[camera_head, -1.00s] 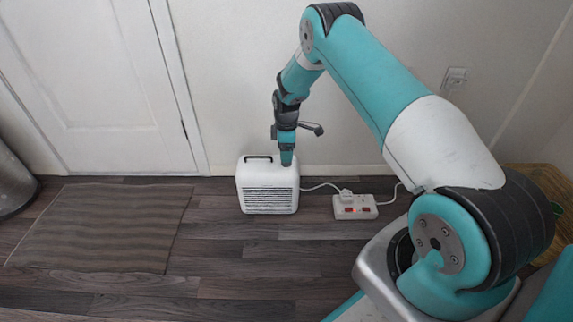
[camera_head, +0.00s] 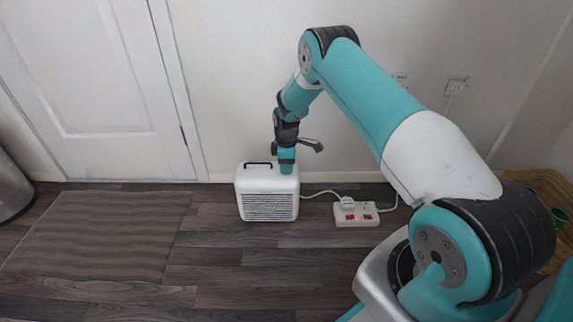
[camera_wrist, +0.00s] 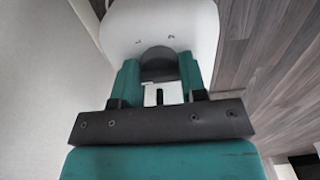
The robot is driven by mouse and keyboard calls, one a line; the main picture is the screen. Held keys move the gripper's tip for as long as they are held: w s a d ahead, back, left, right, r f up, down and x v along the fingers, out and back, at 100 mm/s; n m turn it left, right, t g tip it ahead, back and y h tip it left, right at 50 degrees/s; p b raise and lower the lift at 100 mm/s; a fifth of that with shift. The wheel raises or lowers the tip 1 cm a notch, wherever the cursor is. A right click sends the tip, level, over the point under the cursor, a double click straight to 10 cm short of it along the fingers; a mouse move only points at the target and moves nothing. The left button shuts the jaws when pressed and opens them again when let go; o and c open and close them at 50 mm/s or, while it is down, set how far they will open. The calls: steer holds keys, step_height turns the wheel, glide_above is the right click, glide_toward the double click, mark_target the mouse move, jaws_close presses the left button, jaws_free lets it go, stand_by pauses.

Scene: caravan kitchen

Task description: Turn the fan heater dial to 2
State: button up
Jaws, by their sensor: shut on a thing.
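The white fan heater (camera_head: 268,205) stands upright on the floor by the wall, with a grille on its front and a black handle (camera_head: 257,164) on top. My gripper (camera_head: 287,170) points down at the right part of its top. In the wrist view, my gripper's teal fingers (camera_wrist: 160,72) sit on either side of a dark rounded dial (camera_wrist: 158,58) on the white heater top and are shut on it. The fingers and palm hide part of the dial.
A white power strip (camera_head: 355,214) with red switches lies on the floor right of the heater, with cables running to it. A grey mat (camera_head: 90,236) lies at left before a white door (camera_head: 95,90). A metal bin (camera_head: 10,190) stands at far left. Floor before the heater is clear.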

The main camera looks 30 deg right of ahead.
steer(key=m+p, duration=0.2)
steer(key=shift+r+m, duration=0.15)
steer(key=shift+m, duration=0.25)
steer(key=m+p, duration=0.1)
steer(key=m, duration=0.2)
steer(key=shift+m+p, duration=0.3)
steer(key=shift+p, duration=0.05)
steer(key=m+p, duration=0.1)
steer(key=m, duration=0.2)
steer(key=shift+m, duration=0.3)
steer(key=m+p, duration=0.1)
steer(key=m, duration=0.3)
steer(key=shift+m, duration=0.3)
steer(key=m, duration=0.4)
steer(key=shift+m, duration=0.3)
steer(key=m, duration=0.4)
steer(key=shift+m+p, duration=0.3)
steer(key=shift+p, duration=0.1)
